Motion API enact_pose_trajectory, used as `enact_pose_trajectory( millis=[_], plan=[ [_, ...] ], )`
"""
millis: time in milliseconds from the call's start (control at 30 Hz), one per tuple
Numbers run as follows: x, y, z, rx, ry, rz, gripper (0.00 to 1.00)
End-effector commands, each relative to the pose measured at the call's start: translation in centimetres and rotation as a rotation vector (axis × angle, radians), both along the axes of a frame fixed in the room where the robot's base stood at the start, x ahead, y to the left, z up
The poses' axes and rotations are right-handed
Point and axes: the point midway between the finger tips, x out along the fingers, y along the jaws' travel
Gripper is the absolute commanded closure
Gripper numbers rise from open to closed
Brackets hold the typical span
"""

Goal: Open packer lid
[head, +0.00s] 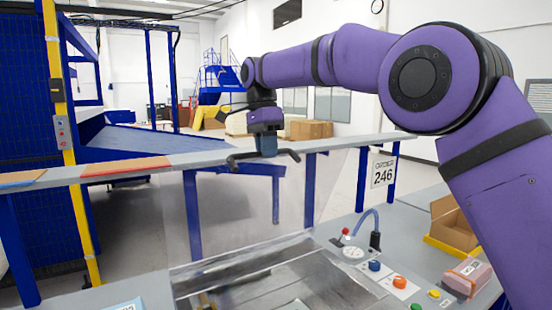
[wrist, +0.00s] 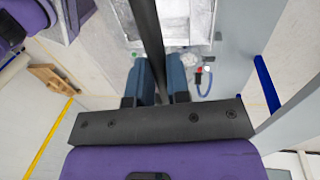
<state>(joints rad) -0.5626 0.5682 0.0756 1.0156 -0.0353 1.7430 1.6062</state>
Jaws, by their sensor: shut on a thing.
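The packer (head: 345,290) is at the bottom of the head view, with its grey metal chamber uncovered. Its clear lid (head: 240,215) stands raised at the chamber's far side, and the rail behind shows through it. A dark handle bar (head: 288,153) runs along the lid's upper edge. My gripper (head: 266,148) is shut on this bar from above. In the wrist view the bar (wrist: 146,25) passes between the two blue fingers of my gripper (wrist: 161,80). The lid's exact angle is hard to tell.
The packer's panel has a blue knob (head: 375,265), an orange knob (head: 399,282), a gauge (head: 353,252) and a blue hose (head: 368,216). A cardboard box (head: 455,228) and a pink foam block (head: 468,275) stand at right. A long grey rail (head: 210,157) crosses behind the lid.

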Motion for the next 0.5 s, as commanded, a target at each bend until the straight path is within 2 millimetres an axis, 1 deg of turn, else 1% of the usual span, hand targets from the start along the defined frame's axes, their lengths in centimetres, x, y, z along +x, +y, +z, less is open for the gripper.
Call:
enact_pose_trajectory(
  millis=[33,300,500],
  plan=[
    [0.7,0.5,-0.6,-0.003,0.007,0.003,1.00],
    [2.7,2.0,-0.2,-0.004,0.009,0.005,1.00],
    [3.7,2.6,0.0,-0.005,0.010,0.005,1.00]
  ],
)
